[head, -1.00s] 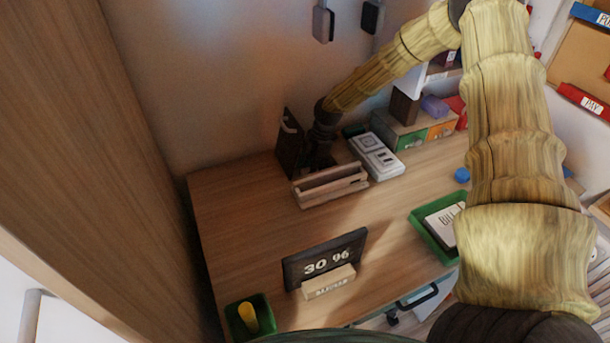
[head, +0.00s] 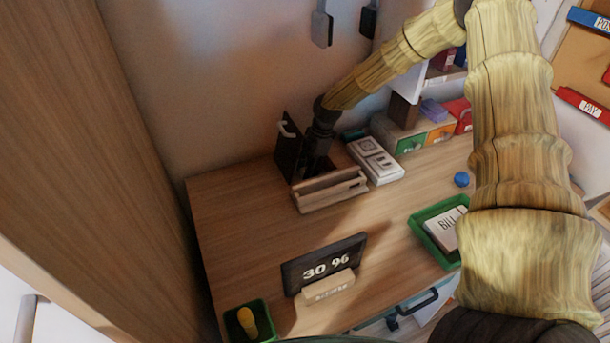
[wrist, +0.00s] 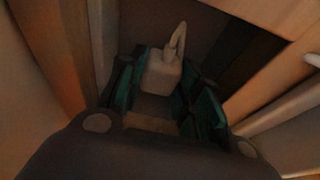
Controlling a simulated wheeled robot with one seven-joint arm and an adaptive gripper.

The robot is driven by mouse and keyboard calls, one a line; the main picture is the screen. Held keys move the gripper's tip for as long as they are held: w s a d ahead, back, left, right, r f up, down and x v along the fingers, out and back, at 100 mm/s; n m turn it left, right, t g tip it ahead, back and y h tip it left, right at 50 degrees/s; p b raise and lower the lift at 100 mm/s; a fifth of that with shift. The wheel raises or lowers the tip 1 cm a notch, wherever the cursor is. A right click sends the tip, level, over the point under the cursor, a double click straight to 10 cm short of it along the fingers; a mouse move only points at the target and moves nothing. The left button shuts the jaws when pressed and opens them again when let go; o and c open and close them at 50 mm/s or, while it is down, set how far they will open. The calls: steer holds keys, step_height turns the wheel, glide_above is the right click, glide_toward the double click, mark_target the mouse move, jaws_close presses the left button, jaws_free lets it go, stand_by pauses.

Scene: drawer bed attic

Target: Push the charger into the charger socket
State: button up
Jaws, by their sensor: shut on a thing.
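My gripper (head: 316,160) is low at the back of the wooden desk, between a dark upright holder and a wooden rack. In the wrist view my gripper (wrist: 160,92) has its teal-padded fingers closed on a pale block with a loop of cable on top, which looks like the charger (wrist: 163,72). The head view hides the charger behind the gripper and rack. A white block with square and slot marks (head: 376,160), possibly the charger socket, lies on the desk to the right, apart from my gripper. I cannot tell whether the charger touches any socket.
The dark holder (head: 288,147) and wooden rack (head: 329,190) stand close around my gripper. A black sign (head: 324,262), a green tray (head: 433,244) and a blue ball (head: 461,179) are on the desk. A tall wooden panel (head: 95,150) rises at left. The desk middle is clear.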

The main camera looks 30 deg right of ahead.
step_height(320, 180, up, 8)
steer(key=shift+f+b, duration=0.2)
steer(key=shift+b, duration=0.1)
stand_by(0.3)
steer(key=shift+a, duration=0.1)
